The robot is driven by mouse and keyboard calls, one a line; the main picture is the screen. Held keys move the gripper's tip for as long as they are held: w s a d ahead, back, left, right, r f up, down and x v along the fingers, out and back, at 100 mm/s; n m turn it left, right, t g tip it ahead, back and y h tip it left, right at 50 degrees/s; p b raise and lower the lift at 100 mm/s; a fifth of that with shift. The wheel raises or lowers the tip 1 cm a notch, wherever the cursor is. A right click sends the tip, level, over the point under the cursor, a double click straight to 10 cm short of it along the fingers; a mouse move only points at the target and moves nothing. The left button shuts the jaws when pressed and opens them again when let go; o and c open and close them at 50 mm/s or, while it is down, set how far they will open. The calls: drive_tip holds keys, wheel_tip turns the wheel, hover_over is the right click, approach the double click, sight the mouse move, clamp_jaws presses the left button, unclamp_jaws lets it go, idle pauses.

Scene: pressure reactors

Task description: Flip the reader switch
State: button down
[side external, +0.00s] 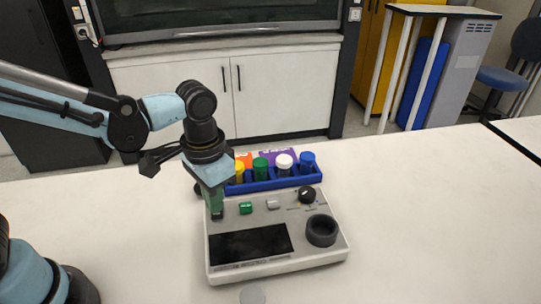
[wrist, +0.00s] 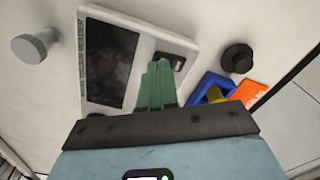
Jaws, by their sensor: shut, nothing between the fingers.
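The reader (side external: 222,268) is a light grey box on the white table with a dark screen (side external: 250,243). Its body also shows in the wrist view (wrist: 147,33). The reader switch (wrist: 178,62) is a small black rocker in a dark frame near the reader's edge, beside the screen; in the side view my fingers mostly cover it. My gripper (side external: 216,208) points down over the reader's back left corner. Its green fingers (wrist: 161,66) are together and empty, with the tips right beside the switch. I cannot tell whether they touch it.
A green button (side external: 246,208), a grey button (side external: 273,204), a black knob (side external: 307,195) and a black ring (side external: 322,230) are on the reader. A blue rack (side external: 270,185) with coloured-capped tubes stands close behind. The table's right side is clear.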

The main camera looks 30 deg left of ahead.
drive_tip(key=shift+f, duration=0.9)
idle(0.4)
drive_tip(key=shift+r, duration=3.5)
drive_tip(key=s+a+n+t, duration=0.1)
drive_tip(key=a+n+t, duration=0.2)
drive_tip(key=a+t, duration=0.4)
drive_tip(key=a+r, duration=0.1)
drive_tip(key=a, duration=0.3)
drive_tip(key=shift+s+a, duration=0.15)
drive_tip(key=shift+a, duration=0.25)
